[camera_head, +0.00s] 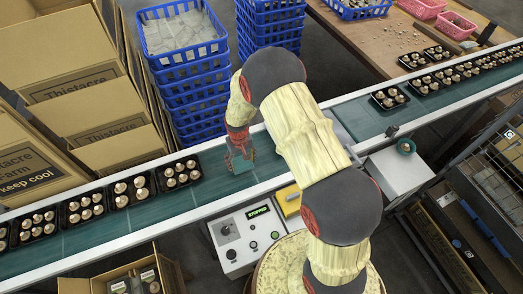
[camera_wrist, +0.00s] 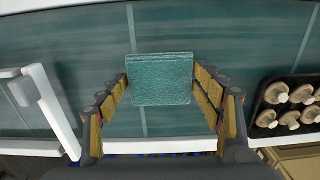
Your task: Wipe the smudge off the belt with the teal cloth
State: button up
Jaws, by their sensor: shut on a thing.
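My gripper (camera_head: 239,156) is over the belt (camera_head: 225,187), just right of the left group of mushroom trays. It is shut on the teal cloth (camera_wrist: 160,78), a flat square between the two fingers in the wrist view. The cloth (camera_head: 242,163) is small and partly hidden by the fingers in the head view. I cannot tell whether it touches the belt. The belt (camera_wrist: 230,40) is dark teal with thin pale seams. I make out no distinct smudge; the cloth or my arm may hide it.
Trays of brown mushrooms (camera_head: 179,175) sit on the belt at left; one also shows in the wrist view (camera_wrist: 290,104). More trays (camera_head: 390,97) stand on the belt at right. Stacked blue crates (camera_head: 190,75) rise behind it. A control box (camera_head: 246,240) stands in front.

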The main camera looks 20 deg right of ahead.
notch_tip(320, 180, up, 2)
jog(key=shift+s+a+r+p, duration=0.1)
jog(key=shift+r+p, duration=0.1)
jog(key=shift+p, duration=0.4)
jog(key=shift+r+p, duration=0.75)
jog(key=shift+r, duration=0.7)
jog(key=shift+f, duration=0.1)
